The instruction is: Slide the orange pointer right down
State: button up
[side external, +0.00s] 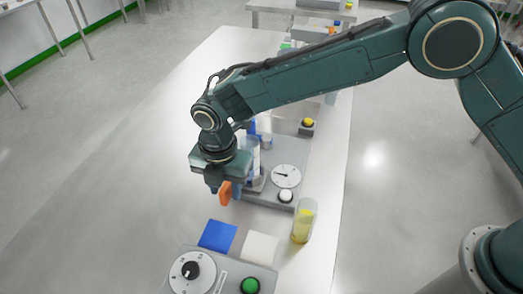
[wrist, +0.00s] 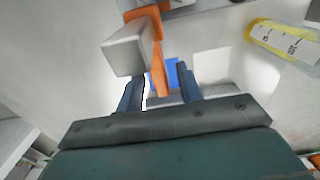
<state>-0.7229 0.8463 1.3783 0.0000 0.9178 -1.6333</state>
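The orange pointer (wrist: 158,62) shows in the wrist view as a narrow tapering piece reaching down from an orange band near the top. A grey block (wrist: 124,50) sits beside it on the left. In the side external view the pointer (side external: 225,193) shows just below my gripper (side external: 225,188). My gripper in the wrist view (wrist: 160,90) has its two dark fingers apart, with the pointer's tip between them in the picture. Gaps show on both sides, and I see no clear contact. The track the pointer rides on is mostly hidden by my gripper in the side external view.
A grey panel with a white dial (side external: 286,176) and a white button (side external: 286,196) is right of my gripper. A yellow-filled beaker (side external: 303,222), a blue square (side external: 217,236) and a white square (side external: 259,247) lie nearer. The white table (side external: 150,190) is clear at left.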

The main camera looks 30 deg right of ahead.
aim_at(225, 187)
notch_tip(225, 187, up, 13)
dwell(0.5)
jog(key=shift+f, duration=0.1)
jog(key=shift+f, duration=6.65)
grip_shut()
